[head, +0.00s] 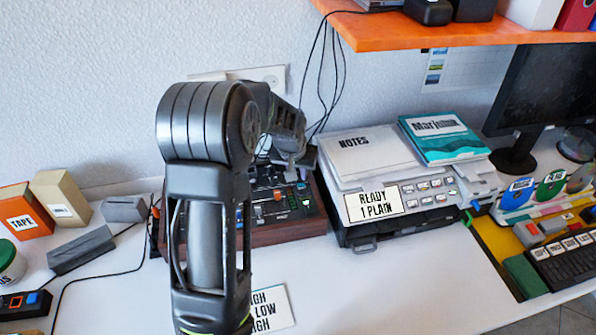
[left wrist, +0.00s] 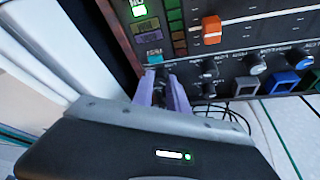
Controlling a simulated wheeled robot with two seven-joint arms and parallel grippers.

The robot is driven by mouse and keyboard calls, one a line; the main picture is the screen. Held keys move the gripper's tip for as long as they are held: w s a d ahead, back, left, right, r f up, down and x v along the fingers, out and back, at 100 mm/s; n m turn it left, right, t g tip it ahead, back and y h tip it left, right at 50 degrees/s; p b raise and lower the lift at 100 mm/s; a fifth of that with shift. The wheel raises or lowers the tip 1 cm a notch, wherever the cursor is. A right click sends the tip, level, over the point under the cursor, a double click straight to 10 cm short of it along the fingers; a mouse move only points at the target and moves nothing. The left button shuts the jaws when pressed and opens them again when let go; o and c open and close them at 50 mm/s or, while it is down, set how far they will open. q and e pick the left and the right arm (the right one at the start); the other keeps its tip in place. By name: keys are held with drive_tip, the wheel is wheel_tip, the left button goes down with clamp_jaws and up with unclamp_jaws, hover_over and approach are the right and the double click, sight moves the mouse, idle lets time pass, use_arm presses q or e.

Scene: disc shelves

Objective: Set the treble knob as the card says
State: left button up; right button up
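My left arm covers the middle of the head view, and its left gripper (head: 293,165) reaches over the control panel (head: 310,228) in its wooden case. In the left wrist view the left gripper (left wrist: 163,98) has its two pale purple fingers on either side of a dark knob (left wrist: 157,76) at the panel's lower corner. I cannot tell whether the fingers press on it. Other knobs, a black one (left wrist: 208,90) and a grey one (left wrist: 255,64), sit to its right. Their labels are too blurred to read. A card (head: 270,308) lies on the table, partly behind my arm; "GH", "LOW" and "GH" show. My right gripper is not in view.
An orange slider cap (left wrist: 212,29) stands near the knobs. A device labelled "READY 1 PLAIN" (head: 374,204) with papers on top stands right of the panel. Boxes (head: 58,195) and cables are at the left.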

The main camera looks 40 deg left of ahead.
use_arm(q)
clamp_jaws()
drive_tip(key=shift+r+n+p, duration=0.15)
drive_tip(key=shift+n+p, duration=0.25)
drive_tip(key=shift+p, duration=0.35)
drive_tip(key=shift+d+n+g+y+p, duration=0.15)
drive_tip(key=shift+n+g+y+p, duration=0.2)
drive_tip(key=shift+n+p, duration=0.65)
drive_tip(key=shift+n+g+y+p, duration=0.25)
drive_tip(key=shift+n+y+p, duration=0.1)
drive_tip(key=shift+n+p, duration=0.4)
drive_tip(key=n+g+p, duration=0.1)
drive_tip(key=n, duration=0.2)
drive_tip(key=shift+w+n+y+p, duration=0.1)
drive_tip(key=shift+n+y+p, duration=0.15)
drive_tip(key=shift+y+p, duration=0.15)
drive_tip(key=n, duration=0.2)
drive_tip(key=n+g, duration=0.1)
drive_tip(key=n, duration=0.1)
drive_tip(key=shift+w+d+f+g+y, duration=0.1)
drive_tip(key=shift+f+g+y, duration=0.1)
drive_tip(key=shift+g+y, duration=0.1)
drive_tip(key=shift+n, duration=0.4)
